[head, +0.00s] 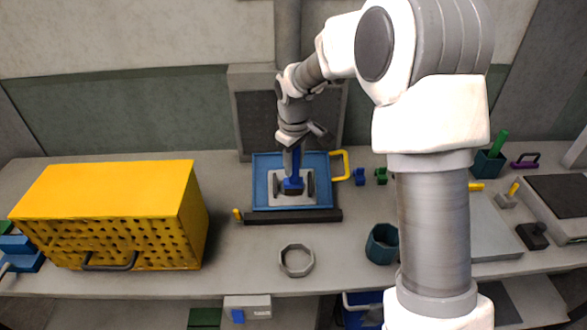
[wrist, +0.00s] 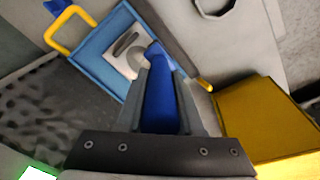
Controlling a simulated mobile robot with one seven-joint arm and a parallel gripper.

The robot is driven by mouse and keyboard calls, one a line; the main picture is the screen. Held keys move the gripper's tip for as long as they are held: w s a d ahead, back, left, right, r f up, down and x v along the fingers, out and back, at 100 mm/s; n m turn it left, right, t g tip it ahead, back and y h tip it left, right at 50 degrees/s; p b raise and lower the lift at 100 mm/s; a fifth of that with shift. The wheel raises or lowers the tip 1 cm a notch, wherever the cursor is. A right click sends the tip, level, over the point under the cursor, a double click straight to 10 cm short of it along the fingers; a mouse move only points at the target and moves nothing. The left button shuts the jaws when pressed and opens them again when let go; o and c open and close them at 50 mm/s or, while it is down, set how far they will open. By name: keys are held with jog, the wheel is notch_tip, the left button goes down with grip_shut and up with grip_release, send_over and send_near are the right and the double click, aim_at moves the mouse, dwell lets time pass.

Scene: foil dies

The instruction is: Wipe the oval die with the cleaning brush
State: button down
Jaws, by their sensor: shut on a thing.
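My gripper (head: 293,158) is shut on the blue handle of the cleaning brush (wrist: 160,100), pointing down over the blue tray (head: 262,170). The brush's blue head (head: 292,184) shows low over the middle of a pale grey metal die (head: 278,190) in the tray. I cannot tell whether it touches the die. In the wrist view, the die (wrist: 113,60) has a rounded, oval-looking dark slot, and the brush hides part of it. The gripper (wrist: 160,75) has a finger on each side of the handle.
A yellow perforated box (head: 120,205) stands left. A dark bar (head: 290,216) borders the tray's front; a yellow handle (head: 345,166) is on its right. An octagonal ring (head: 297,260) and a teal cup (head: 382,244) stand in front. A grey panel (head: 245,115) rises behind.

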jog(key=shift+w+f+b, duration=0.35)
jog(key=shift+w+f, duration=0.15)
jog(key=shift+f, duration=0.35)
jog(key=shift+w+f+b, duration=0.35)
jog(key=shift+w+f, duration=0.15)
jog(key=shift+f, duration=0.4)
jog(key=shift+w+f+b, duration=0.35)
jog(key=shift+w+f, duration=0.15)
jog(key=shift+f, duration=0.35)
jog(key=shift+w+f+b, duration=0.35)
jog(key=shift+f, duration=0.4)
jog(key=w+r+p, duration=0.2)
jog(key=w, duration=0.1)
jog(key=shift+w+p, duration=0.25)
jog(key=shift+p, duration=0.05)
jog(key=shift+s+f, duration=0.1)
